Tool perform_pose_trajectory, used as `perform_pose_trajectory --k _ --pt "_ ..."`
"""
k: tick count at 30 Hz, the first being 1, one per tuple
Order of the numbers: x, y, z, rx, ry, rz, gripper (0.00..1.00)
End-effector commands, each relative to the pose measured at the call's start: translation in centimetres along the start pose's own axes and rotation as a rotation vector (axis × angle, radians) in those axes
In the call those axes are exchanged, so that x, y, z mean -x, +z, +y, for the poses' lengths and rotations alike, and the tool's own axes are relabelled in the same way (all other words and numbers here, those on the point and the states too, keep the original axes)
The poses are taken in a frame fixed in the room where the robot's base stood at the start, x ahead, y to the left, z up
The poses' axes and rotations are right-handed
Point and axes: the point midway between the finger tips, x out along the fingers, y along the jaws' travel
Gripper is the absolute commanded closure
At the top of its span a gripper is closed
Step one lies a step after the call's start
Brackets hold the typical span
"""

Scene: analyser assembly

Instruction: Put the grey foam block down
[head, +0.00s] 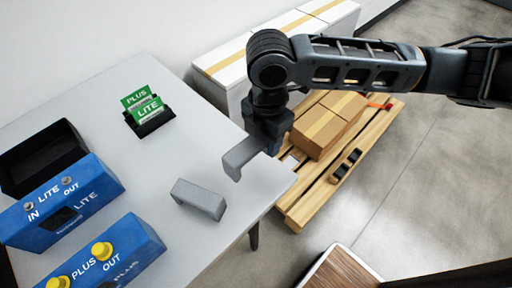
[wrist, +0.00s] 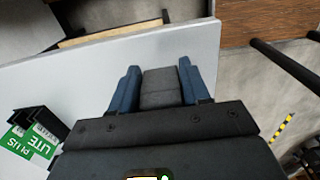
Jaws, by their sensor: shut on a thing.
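The grey foam block (head: 241,156) is in my gripper (head: 262,150), over the table's right part near its far edge. It looks L-shaped, with one end turned down. In the wrist view it shows as a dark grey block (wrist: 160,86) between the two blue-grey fingers of my gripper (wrist: 160,80). I cannot tell whether its lower end touches the table. A second grey piece of similar shape (head: 199,198) lies on the white table (head: 165,160), apart from the gripper.
Green PLUS and LITE cards (head: 143,103) stand in a black holder at the table's back. Blue LITE (head: 85,200) and PLUS (head: 120,255) boxes and a black bin (head: 42,160) fill the left side. A pallet with cartons (head: 325,130) stands beyond the far edge.

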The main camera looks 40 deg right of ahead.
Motion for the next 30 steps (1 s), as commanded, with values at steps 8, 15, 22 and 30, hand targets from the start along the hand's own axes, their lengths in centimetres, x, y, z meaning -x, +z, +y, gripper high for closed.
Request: perform_pose_trajectory --k 8,15,22,30 --pt "-1.3 -1.1 1.5 -0.002 0.0 0.0 0.84" --pt "-4.3 -1.1 1.4 -0.004 0.0 0.001 0.84" --pt "-5.1 -1.1 1.5 -0.002 0.002 0.0 0.84" --pt "-5.4 -1.1 1.5 -0.002 0.002 0.0 0.51"
